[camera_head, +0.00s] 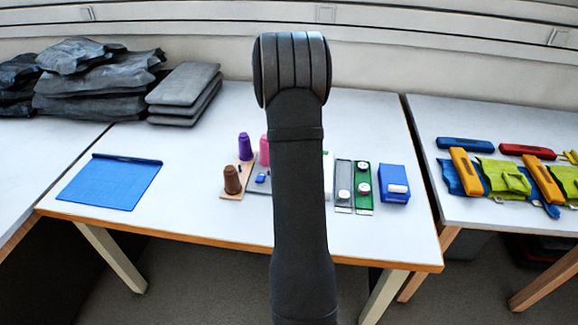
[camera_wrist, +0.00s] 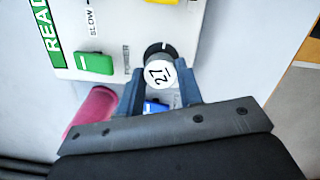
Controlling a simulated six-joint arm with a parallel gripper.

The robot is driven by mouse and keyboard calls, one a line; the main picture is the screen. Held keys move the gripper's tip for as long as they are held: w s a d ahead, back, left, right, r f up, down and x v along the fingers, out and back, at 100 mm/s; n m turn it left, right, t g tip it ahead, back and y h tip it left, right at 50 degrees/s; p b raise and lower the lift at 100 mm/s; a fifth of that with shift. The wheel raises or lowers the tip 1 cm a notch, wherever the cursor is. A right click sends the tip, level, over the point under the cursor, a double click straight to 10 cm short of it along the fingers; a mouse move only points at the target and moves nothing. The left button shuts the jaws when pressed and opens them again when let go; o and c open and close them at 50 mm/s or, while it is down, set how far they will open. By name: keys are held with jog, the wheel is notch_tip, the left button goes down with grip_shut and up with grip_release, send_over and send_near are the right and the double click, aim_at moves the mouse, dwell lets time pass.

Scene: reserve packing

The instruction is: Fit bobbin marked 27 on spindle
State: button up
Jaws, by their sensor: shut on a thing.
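In the wrist view the white round bobbin marked 27 (camera_wrist: 158,75) sits between the two fingers of my gripper (camera_wrist: 160,84), which is shut on it. Its numbered end faces the camera. Just beyond it is a dark round part (camera_wrist: 157,48) with a white mark, on a pale panel (camera_wrist: 135,22). I cannot tell whether the bobbin touches this part. No spindle can be made out clearly. In the head view my arm hides the gripper and bobbin.
The panel carries a green switch (camera_wrist: 93,63) and a yellow one. A pink cone (camera_wrist: 92,107) lies left of my fingers. In the head view, brown (camera_head: 232,181) and purple (camera_head: 245,147) cones stand left of my arm; a blue box (camera_head: 393,185) stands right. A blue mat (camera_head: 110,182) lies left.

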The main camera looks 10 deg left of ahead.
jog(key=shift+f, duration=1)
dwell(1.2)
jog(key=o, duration=1.4)
jog(key=shift+r, duration=0.1)
jog(key=shift+r, duration=3.8)
jog(key=shift+f, duration=3.75)
jog(key=shift+r, duration=0.1)
